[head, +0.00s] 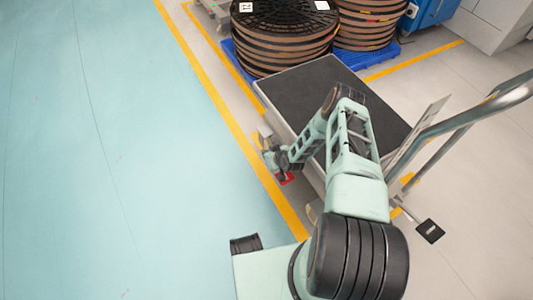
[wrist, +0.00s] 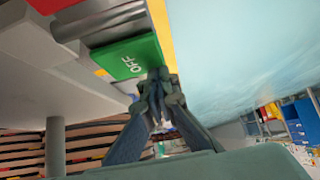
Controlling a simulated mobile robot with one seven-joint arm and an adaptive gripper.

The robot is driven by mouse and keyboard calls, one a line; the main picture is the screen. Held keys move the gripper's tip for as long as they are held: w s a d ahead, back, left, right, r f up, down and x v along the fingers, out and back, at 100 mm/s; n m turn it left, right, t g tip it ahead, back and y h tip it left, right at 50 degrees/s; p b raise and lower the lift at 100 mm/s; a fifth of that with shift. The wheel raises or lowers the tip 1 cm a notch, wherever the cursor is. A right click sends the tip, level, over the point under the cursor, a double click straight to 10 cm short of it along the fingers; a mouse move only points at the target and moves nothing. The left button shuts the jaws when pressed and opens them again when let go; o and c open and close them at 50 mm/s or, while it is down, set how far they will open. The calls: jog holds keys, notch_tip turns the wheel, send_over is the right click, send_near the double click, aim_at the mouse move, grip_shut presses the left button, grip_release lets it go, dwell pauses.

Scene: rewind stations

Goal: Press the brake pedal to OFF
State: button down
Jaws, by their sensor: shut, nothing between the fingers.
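A green pedal marked OFF (wrist: 132,60) shows in the upper middle of the wrist view, beside a grey metal bar. A red pedal (wrist: 50,5) is partly in view at the top left; a red piece also shows in the head view (head: 286,179) at the cart's left side. My gripper (wrist: 158,82) is shut and empty. Its fingertips are at the green pedal's lower right edge in the wrist view; I cannot tell whether they touch it. In the head view my gripper (head: 281,173) is low beside the cart, and the green pedal is hidden.
The flat cart (head: 300,82) has a dark deck and a metal handle (head: 480,108) on the right. A black pad (head: 430,231) sticks out at its right end. Reels (head: 280,38) stand on a blue pallet behind. The teal floor (head: 100,150) to the left is clear.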

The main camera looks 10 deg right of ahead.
jog(key=shift+w+a+f+g+h+b, duration=0.15)
jog(key=shift+w+f+g+h+b, duration=0.15)
jog(key=shift+f+g+b, duration=0.4)
jog(key=shift+f, duration=0.2)
jog(key=shift+w+f+b, duration=0.1)
jog(key=shift+f+b, duration=0.05)
jog(key=shift+b, duration=0.35)
jog(key=shift+w, duration=0.1)
jog(key=shift+w+r, duration=0.1)
jog(key=shift+r, duration=0.2)
notch_tip(320, 180, up, 5)
jog(key=shift+w+a+f+p, duration=0.1)
jog(key=shift+f+p, duration=0.05)
jog(key=shift+p, duration=0.6)
jog(key=p+v, duration=0.3)
jog(key=v, duration=0.5)
jog(key=shift+r, duration=0.35)
